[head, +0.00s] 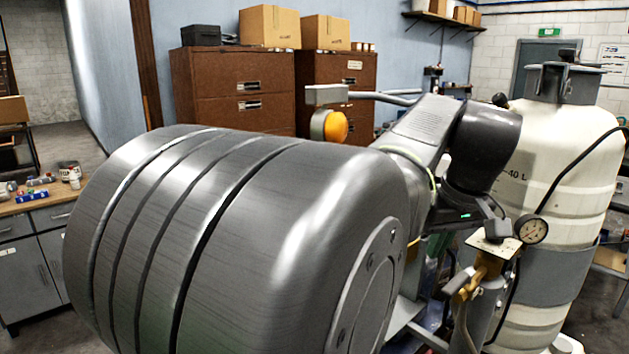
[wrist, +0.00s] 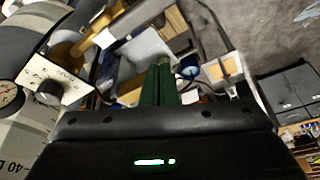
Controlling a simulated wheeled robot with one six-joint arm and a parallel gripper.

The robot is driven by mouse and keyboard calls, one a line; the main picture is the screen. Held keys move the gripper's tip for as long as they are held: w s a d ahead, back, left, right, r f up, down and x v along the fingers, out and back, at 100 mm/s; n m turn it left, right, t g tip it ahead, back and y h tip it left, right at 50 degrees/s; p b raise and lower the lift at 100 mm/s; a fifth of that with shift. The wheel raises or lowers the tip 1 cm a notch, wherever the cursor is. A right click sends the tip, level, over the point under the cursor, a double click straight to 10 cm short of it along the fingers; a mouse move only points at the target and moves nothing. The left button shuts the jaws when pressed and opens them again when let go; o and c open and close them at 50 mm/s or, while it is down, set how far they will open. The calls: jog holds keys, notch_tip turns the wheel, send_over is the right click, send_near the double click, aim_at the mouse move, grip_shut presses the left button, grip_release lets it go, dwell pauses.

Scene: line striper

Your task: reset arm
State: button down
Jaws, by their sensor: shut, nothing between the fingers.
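In the wrist view my gripper (wrist: 160,85) shows as two dark green fingers side by side, shut with nothing between them. In the head view the dark gripper body with a small green light is beside the line striper, left of its gauge (head: 531,229). The fingertips are mostly hidden there by my large grey arm links. The striper's cream tank (head: 555,160) stands at the right. I cannot tell whether the fingers touch anything.
A black hose (head: 575,165) curves over the tank. An orange lamp (head: 335,126) on a metal bar is behind my arm. Brown cabinets (head: 240,90) with boxes stand along the back wall. A workbench (head: 35,198) with cans is at the left.

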notch_tip(320, 180, up, 6)
jog(key=s+r+n+y, duration=0.1)
jog(key=s+n, duration=0.2)
jog(key=w+d+f+m+g+h+b, duration=0.1)
jog(key=w+d+f+m+h+b, duration=0.2)
jog(key=w+f+m, duration=0.5)
jog(key=shift+w+d+f+m+h+b, duration=0.4)
jog(key=shift+f+m+h+b, duration=0.5)
jog(key=shift+m, duration=2.7)
